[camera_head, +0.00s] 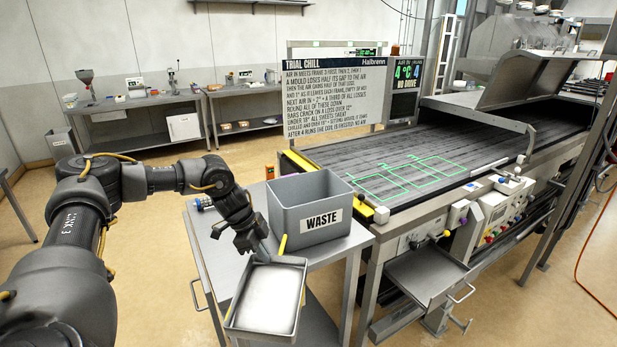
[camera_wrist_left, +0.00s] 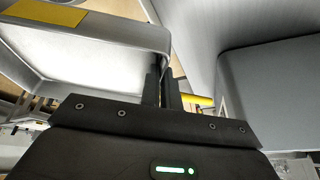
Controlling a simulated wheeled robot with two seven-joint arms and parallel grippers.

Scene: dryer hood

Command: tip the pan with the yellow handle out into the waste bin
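My left gripper (camera_head: 262,256) is at the pan's far rim. In the left wrist view its fingers (camera_wrist_left: 162,88) are close together at the pan's rim (camera_wrist_left: 90,30) and appear to pinch it. The grey waste bin (camera_head: 286,222), labelled WASTE, stands upright behind the pan; its inside floor is hidden. My right gripper is out of view.
The bin stands on a grey cart (camera_head: 352,240) beside a conveyor (camera_head: 440,165) with green projected rectangles. A small tray (camera_head: 425,275) hangs at the conveyor's front. A sign board (camera_head: 335,92) stands behind the bin. Open floor lies to the left.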

